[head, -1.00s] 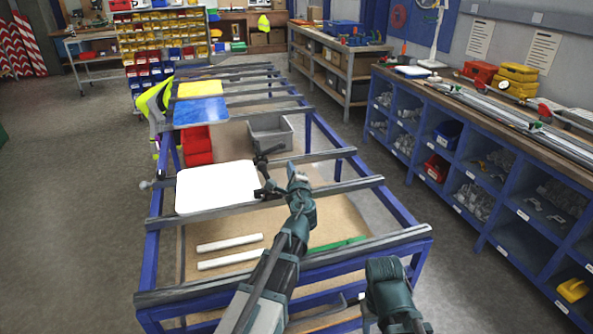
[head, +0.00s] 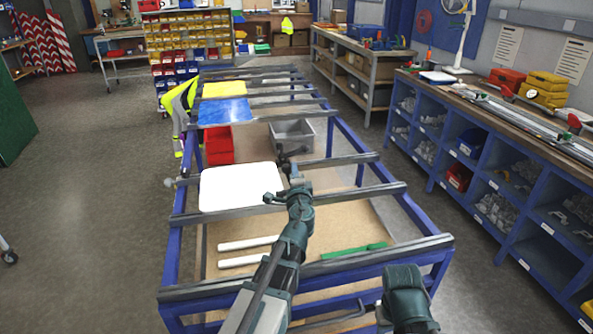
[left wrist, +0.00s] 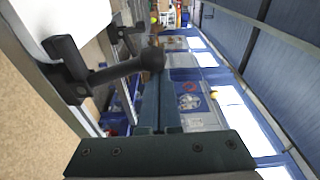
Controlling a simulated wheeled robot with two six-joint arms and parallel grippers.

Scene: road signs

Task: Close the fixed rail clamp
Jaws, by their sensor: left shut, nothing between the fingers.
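A black rail clamp (left wrist: 72,70) sits at the edge of the white sign panel (head: 240,188). Its black handle, with a rounded end, sticks out to the right in the left wrist view. It also shows in the head view as a dark shape (head: 272,197) on the rail at the panel's near right corner. A second dark clamp (head: 284,160) is on the farther rail. My left gripper (head: 298,186) is just right of the near clamp, shut and empty. In the left wrist view its fingers (left wrist: 160,105) lie below and right of the handle end, apparently apart from it.
The blue frame table (head: 350,267) has several grey cross rails. Two white tubes (head: 247,251) and a green item (head: 355,250) lie on its lower board. Blue shelving (head: 480,170) is right, across an aisle.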

